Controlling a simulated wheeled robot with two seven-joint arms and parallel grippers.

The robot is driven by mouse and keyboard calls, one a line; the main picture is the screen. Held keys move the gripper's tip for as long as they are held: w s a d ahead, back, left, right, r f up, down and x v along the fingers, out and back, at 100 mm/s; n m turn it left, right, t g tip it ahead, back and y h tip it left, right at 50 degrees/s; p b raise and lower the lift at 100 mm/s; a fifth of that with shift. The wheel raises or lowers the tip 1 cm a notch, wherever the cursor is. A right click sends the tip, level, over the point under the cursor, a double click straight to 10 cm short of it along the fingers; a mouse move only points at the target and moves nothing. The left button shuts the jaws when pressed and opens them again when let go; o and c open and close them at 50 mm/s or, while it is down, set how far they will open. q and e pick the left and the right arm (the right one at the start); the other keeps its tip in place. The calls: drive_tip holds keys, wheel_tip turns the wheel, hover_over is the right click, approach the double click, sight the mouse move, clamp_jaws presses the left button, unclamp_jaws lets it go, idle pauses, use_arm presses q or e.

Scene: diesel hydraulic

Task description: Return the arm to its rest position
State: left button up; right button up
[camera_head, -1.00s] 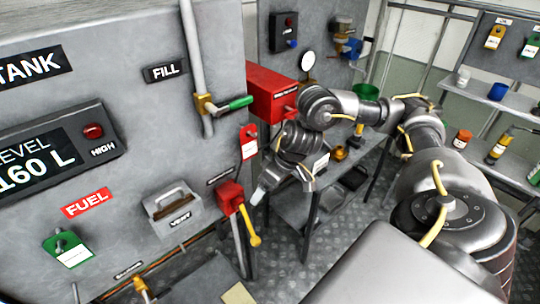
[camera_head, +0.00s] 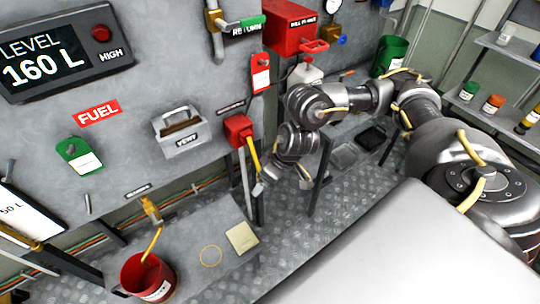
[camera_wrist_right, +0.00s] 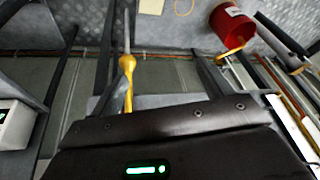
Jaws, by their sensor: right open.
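My right arm (camera_head: 445,135) reaches in from the right in the head view, bent at its joints. My left gripper is not in view.
The grey tank wall (camera_head: 150,90) is on the left. A red bucket (camera_head: 148,277) stands under a yellow spout at bottom left; it also shows in the right wrist view (camera_wrist_right: 228,32). A low bench (camera_head: 345,155) and green bucket (camera_head: 391,52) lie beyond the arm. Shelves (camera_head: 505,48) stand right.

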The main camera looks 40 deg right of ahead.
drive_tip(key=shift+a+f, duration=0.1)
drive_tip(key=shift+f, duration=0.05)
drive_tip(key=w+a+f+y+b, duration=0.1)
drive_tip(key=w+a+f+y, duration=0.3)
drive_tip(key=w+a+f, duration=0.45)
drive_tip(key=w+a+f+t+b, duration=0.15)
drive_tip(key=a+f, duration=0.25)
drive_tip(key=f, duration=0.7)
drive_tip(key=s+d+f+m, duration=0.1)
drive_tip(key=s+d+f, duration=0.1)
drive_tip(key=f, duration=0.4)
drive_tip(key=s+d+f+m, duration=0.1)
drive_tip(key=d+f, duration=0.1)
drive_tip(key=f, duration=0.5)
drive_tip(key=s+d+f+h+b, duration=0.1)
drive_tip(key=s+d+f+h, duration=0.15)
drive_tip(key=s+f, duration=0.7)
drive_tip(key=s+d+f+h, duration=0.2)
drive_tip(key=s+d+f, duration=0.2)
drive_tip(key=s+f, duration=0.5)
drive_tip(key=s+d+f+g+h, duration=0.1)
drive_tip(key=s+f+g, duration=0.1)
drive_tip(key=s, duration=1)
drive_tip(key=s+d+f+g+h, duration=0.1)
drive_tip(key=s+d+f+g, duration=0.1)
drive_tip(key=s, duration=1)
drive_tip(key=shift+s+f+b, duration=0.35)
drive_tip(key=shift+f, duration=0.45)
